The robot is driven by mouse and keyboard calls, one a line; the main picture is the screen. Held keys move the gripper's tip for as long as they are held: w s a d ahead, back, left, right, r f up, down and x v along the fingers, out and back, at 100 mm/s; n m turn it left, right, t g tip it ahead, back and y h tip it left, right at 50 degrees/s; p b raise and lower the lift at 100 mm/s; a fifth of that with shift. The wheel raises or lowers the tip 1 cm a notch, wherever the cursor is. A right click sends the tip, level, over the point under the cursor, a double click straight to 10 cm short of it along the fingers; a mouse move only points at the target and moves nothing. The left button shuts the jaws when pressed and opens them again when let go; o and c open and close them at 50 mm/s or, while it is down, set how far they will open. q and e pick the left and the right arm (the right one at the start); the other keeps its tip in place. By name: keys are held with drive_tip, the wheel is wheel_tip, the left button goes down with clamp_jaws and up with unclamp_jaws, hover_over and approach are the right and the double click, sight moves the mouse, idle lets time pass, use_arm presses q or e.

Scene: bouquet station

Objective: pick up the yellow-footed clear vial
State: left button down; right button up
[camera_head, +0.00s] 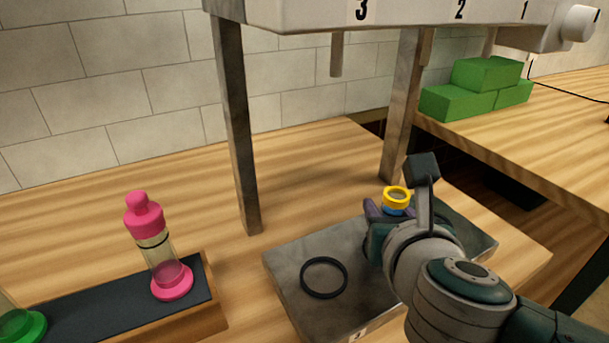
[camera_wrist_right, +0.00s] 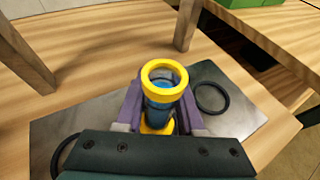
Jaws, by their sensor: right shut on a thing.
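The yellow-footed clear vial (camera_wrist_right: 165,85) stands upright between the purple fingers of my right gripper (camera_wrist_right: 162,110) in the right wrist view. It has a yellow rim, a yellow foot and blue inside. In the head view the vial's yellow rim (camera_head: 397,193) and some blue below it show; my right gripper (camera_head: 385,212) is shut on it over the metal tray, and my arm hides its lower part. I cannot tell whether the foot touches the tray. My left gripper is not in view.
The metal tray (camera_head: 290,273) has a dark ring (camera_head: 324,278) on its left; another ring (camera_wrist_right: 212,98) shows in the wrist view. Metal posts (camera_head: 238,130) carry a numbered dispenser (camera_head: 410,14). Green blocks (camera_head: 478,88) lie at back right.

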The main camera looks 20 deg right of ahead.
clamp_jaws()
idle(0.5)
